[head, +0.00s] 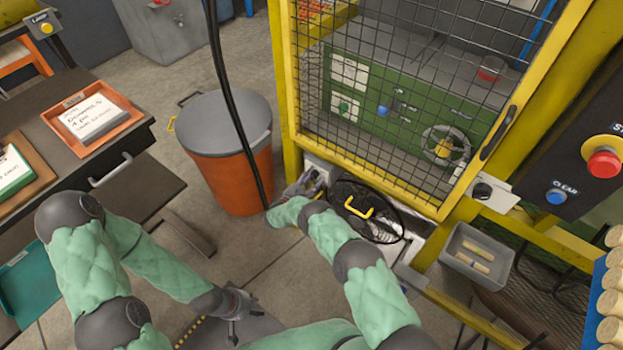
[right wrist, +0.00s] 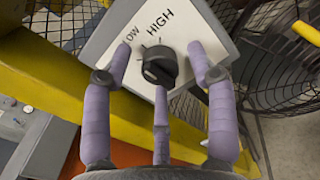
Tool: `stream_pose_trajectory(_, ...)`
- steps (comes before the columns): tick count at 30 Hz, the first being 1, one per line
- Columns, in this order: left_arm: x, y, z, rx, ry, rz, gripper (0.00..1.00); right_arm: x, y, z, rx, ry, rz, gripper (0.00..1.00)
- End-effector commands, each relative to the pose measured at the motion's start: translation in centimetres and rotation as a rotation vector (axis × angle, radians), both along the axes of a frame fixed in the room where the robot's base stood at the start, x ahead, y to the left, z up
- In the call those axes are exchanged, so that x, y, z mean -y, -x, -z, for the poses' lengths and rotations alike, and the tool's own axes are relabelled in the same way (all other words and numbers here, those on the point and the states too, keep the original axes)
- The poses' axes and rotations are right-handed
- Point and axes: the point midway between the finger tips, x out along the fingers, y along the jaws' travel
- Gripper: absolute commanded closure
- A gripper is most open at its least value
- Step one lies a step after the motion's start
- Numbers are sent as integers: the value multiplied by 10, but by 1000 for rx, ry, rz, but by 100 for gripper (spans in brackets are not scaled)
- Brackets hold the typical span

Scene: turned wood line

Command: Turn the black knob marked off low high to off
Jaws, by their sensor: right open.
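The black knob (right wrist: 158,65) sits on a pale plate (right wrist: 185,28) in the right wrist view. LOW and HIGH are printed beyond it. The word OFF does not show, and I cannot tell for certain which mark the knob points at. My right gripper (right wrist: 160,50) is open, its purple fingertips to the left and right of the knob and a third finger just below it. I see no clear contact. In the head view my right gripper (head: 308,183) is at the pale box by the cage post, hiding the knob. My left gripper (head: 238,304) is low in front, its fingers unclear.
A black wire fan guard (head: 365,208) with a yellow handle is right of my right gripper. The yellow mesh cage (head: 281,90) rises behind. An orange bin (head: 226,178) and hanging black cable are to the left. Another black knob (head: 482,190) sits on a plate further right.

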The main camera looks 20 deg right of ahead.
Motion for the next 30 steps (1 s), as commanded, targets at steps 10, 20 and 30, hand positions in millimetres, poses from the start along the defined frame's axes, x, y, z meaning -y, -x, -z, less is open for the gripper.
stream_pose_trajectory(10, 0, 0, 0, 0, 0, 0, 60, 0, 0, 0, 1, -1, 0, 98)
stream_pose_trajectory(20, 0, 0, 0, 0, 0, 0, 60, 0, 0, 0, -35, 27, 1, 98)
stream_pose_trajectory(30, 0, 0, 0, 0, 0, 0, 60, 0, 0, 0, -216, 168, 1, 98)
